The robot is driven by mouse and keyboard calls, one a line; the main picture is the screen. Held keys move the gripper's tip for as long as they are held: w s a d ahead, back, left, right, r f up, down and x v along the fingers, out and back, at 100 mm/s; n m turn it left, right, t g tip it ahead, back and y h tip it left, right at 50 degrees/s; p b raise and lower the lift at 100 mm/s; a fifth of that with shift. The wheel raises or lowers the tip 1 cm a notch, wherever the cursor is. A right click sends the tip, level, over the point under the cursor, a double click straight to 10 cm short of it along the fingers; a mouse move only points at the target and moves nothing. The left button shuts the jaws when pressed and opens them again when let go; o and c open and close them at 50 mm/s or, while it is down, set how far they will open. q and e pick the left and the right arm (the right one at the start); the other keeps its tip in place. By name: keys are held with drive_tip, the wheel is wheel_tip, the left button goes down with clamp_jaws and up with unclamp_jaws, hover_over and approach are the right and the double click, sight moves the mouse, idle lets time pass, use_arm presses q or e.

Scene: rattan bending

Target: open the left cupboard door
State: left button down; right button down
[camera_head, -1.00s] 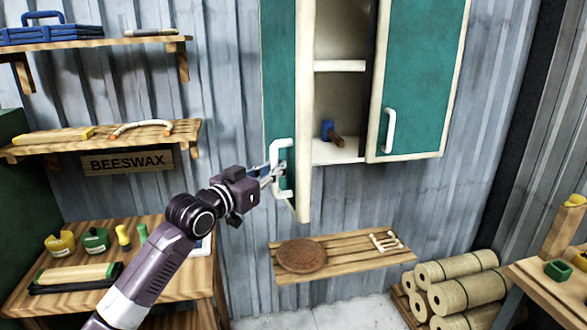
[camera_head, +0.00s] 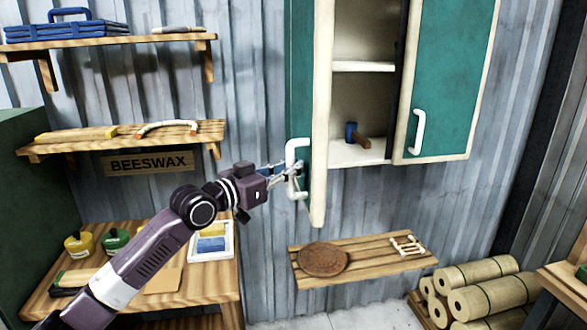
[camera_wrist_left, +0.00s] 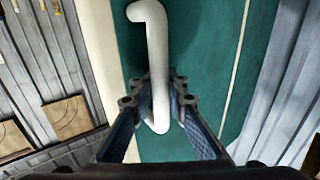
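The left cupboard door (camera_head: 302,90) is teal with a cream edge and stands swung outward, seen nearly edge-on in the head view. The shelves behind it show. Its white handle (camera_head: 291,160) is on the teal outer face near the lower end. My left gripper (camera_head: 290,173) is at this handle. My right gripper is not in view.
The right cupboard door (camera_head: 450,80) looks shut. A blue-headed tool (camera_head: 352,132) lies on the cupboard's bottom shelf. A low slatted shelf (camera_head: 380,258) with a round brown disc (camera_head: 323,259) is below. A workbench (camera_head: 200,283) stands at the left, under wall shelves (camera_head: 120,140).

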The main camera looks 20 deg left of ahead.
use_arm(q)
drive_tip(key=c, duration=2.2)
unclamp_jaws()
drive_tip(key=shift+s+d+f, duration=0.1)
drive_tip(key=shift+d+f, duration=0.1)
drive_tip(key=shift+f, duration=0.2)
drive_tip(key=o, duration=0.3)
drive_tip(key=shift+s+r, duration=0.3)
drive_tip(key=shift+r, duration=0.1)
drive_tip(key=shift+w, duration=0.1)
drive_tip(key=shift+a+f, duration=0.1)
drive_tip(key=shift+a, duration=0.05)
drive_tip(key=shift+s+a, duration=0.1)
drive_tip(key=shift+s, duration=0.1)
drive_tip(key=v, duration=1.1)
drive_tip(key=shift+s, duration=0.25)
